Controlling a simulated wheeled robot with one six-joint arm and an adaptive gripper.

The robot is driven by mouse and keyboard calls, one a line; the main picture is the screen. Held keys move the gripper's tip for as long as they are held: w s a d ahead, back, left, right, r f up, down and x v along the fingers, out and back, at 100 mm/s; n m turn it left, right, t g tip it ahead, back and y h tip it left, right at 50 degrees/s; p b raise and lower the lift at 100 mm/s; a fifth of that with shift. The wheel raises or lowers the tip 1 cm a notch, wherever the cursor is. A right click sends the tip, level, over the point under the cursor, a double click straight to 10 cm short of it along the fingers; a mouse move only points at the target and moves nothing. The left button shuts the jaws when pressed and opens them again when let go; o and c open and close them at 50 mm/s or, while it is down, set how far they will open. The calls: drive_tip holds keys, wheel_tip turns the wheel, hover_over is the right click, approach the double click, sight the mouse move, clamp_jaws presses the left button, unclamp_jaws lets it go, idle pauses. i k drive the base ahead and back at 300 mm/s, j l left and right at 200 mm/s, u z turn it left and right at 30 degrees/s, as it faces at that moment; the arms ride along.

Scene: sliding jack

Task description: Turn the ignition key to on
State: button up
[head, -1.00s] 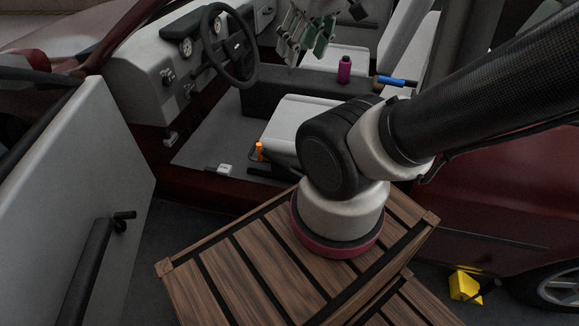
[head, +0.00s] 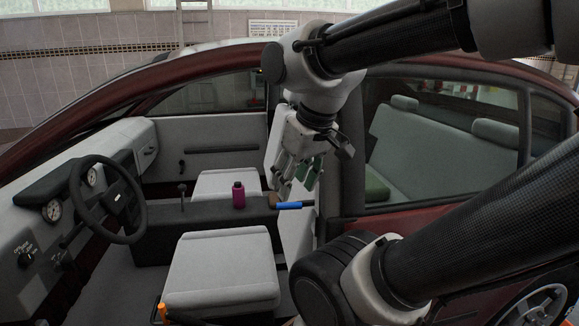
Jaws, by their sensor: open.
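The ignition key is too small to tell for sure in the head view. A dark knob-like switch (head: 25,259) with small white lettering above it sits low on the dashboard (head: 30,192) at the far left, left of the steering wheel (head: 108,200). A second small dark fitting (head: 58,262) is just right of it. My gripper (head: 293,180) hangs fingers down near the driver's-side door opening, far to the right of the dashboard. Its fingers are apart and nothing shows between them.
A magenta bottle (head: 238,196) and a blue-handled tool (head: 289,205) are on the centre console. A pale seat (head: 220,270) is in front. An orange item (head: 162,312) is at the bottom edge. The door pillar (head: 349,165) is right of my gripper. Space between wheel and gripper is mostly clear.

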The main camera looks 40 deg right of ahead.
sight(69, 265)
drive_tip(key=z, duration=0.65)
drive_tip(key=u, duration=1.25)
